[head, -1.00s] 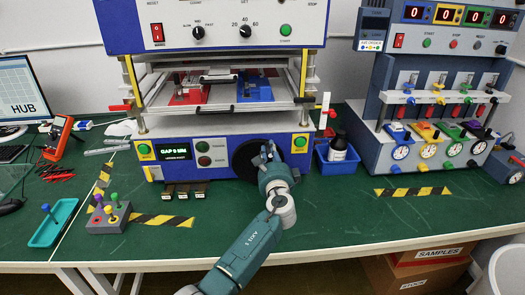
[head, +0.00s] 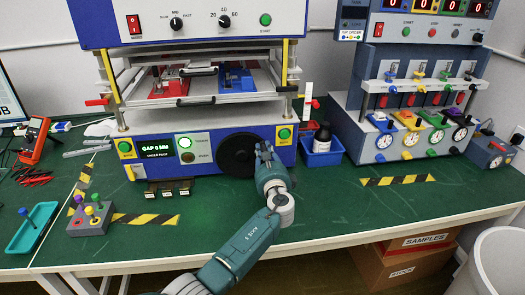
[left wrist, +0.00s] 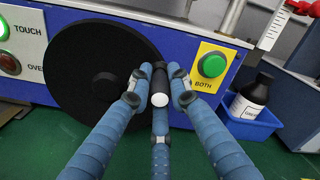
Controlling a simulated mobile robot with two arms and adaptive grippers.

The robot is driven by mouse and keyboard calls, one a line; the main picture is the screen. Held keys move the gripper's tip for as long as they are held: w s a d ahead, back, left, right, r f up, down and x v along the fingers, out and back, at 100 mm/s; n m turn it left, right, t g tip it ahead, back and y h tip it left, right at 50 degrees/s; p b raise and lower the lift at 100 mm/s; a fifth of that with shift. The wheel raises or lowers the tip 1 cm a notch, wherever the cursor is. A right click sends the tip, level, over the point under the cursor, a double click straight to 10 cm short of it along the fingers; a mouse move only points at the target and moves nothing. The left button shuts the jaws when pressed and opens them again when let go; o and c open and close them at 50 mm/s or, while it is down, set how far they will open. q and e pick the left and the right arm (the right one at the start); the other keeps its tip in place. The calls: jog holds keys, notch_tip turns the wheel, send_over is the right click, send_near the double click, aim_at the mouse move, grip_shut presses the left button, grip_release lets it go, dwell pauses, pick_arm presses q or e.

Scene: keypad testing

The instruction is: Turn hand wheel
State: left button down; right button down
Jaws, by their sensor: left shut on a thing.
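The black hand wheel (head: 237,156) is on the blue front panel of the keypad testing machine. In the left wrist view the wheel (left wrist: 85,65) is a large black disc with a handle knob (left wrist: 160,98) standing out at its right side. My left gripper (head: 264,152) is at the wheel's right side. In the left wrist view its blue fingers (left wrist: 158,90) are closed around the knob. The display (head: 156,147) reads "GAP 0 MM". The upper lamp (head: 185,143) beside it is lit; in the left wrist view the "TOUCH" lamp (left wrist: 3,32) glows green.
A green button (head: 284,133) on a yellow plate is right of the wheel. A blue bin (head: 321,155) with a dark bottle (head: 322,138) stands further right. The front middle of the green bench is clear.

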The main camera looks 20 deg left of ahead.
pick_arm(q)
jog(key=shift+d+f, duration=0.4)
jog(key=c, duration=1.6)
grip_release()
jog(key=shift+w, duration=0.15)
jog(key=shift+r, duration=0.1)
jog(key=shift+s, duration=0.2)
jog(key=v, duration=1.1)
jog(key=shift+s+d, duration=0.2)
jog(key=shift+s, duration=0.15)
